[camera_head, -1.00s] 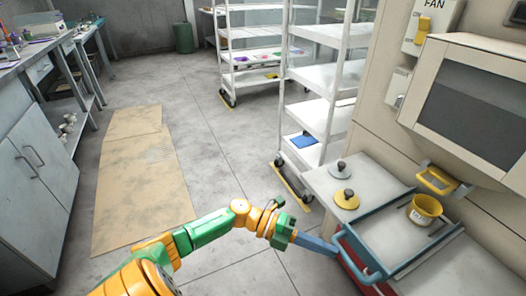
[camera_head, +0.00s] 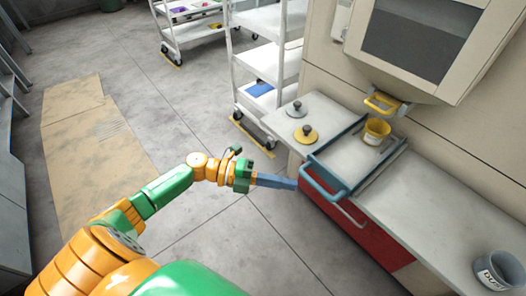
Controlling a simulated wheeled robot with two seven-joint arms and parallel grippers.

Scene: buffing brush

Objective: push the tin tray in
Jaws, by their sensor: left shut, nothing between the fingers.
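The tin tray (camera_head: 340,160) is a pale tray with blue side rails and a blue handle (camera_head: 326,194) at its front. It lies at the counter's front edge, with the handle out over the red cabinet front. A yellow tin (camera_head: 377,131) with a pale label stands at its far end. My left gripper (camera_head: 292,183) is shut and empty, its blue-grey fingers pointing right at the left end of the handle. I cannot tell whether the fingertips touch the handle. My right gripper is not in view.
A grey lid (camera_head: 297,109) and a yellow lid (camera_head: 305,134) lie left of the tray. A grey labelled tin (camera_head: 499,271) stands at the counter's right. A yellow-handled fixture (camera_head: 381,103) is on the wall behind the tray. A white shelf cart (camera_head: 262,62) stands at the back. The floor is open.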

